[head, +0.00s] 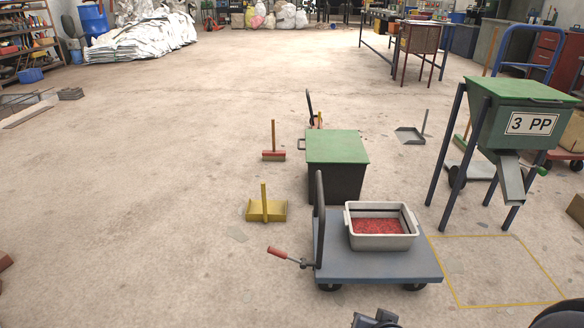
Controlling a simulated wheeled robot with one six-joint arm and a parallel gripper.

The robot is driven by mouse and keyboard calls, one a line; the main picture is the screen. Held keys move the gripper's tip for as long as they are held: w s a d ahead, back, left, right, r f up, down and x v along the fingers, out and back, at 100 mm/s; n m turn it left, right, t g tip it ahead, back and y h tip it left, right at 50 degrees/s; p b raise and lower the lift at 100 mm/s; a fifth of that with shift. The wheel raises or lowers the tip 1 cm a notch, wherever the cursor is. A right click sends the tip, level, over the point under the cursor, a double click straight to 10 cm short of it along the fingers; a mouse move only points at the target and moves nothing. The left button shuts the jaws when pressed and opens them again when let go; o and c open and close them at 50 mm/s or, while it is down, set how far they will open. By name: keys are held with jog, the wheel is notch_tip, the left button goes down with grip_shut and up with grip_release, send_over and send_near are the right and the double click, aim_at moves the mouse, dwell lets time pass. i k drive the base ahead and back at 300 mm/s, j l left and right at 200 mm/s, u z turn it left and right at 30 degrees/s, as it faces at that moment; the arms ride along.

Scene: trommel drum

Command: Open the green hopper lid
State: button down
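The green hopper (490,125) stands on dark legs at the right, with a white "3 PP" sign on its front and a grey chute below. Its green lid (515,90) lies flat across the top and looks closed. A dark part at the bottom edge looks like my gripper (375,319). It is cut off by the frame, well in front of the hopper and below it. Whether its fingers are open or shut does not show.
A flat cart (345,264) carries a white tub (383,242) of red granules, left of the hopper. Behind it stands a dark bin with a green top (336,147). Yellow floor lines (478,305) mark bare ground before the hopper. The left floor is largely open.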

aim_at(534, 91)
jog(key=z, duration=1.3)
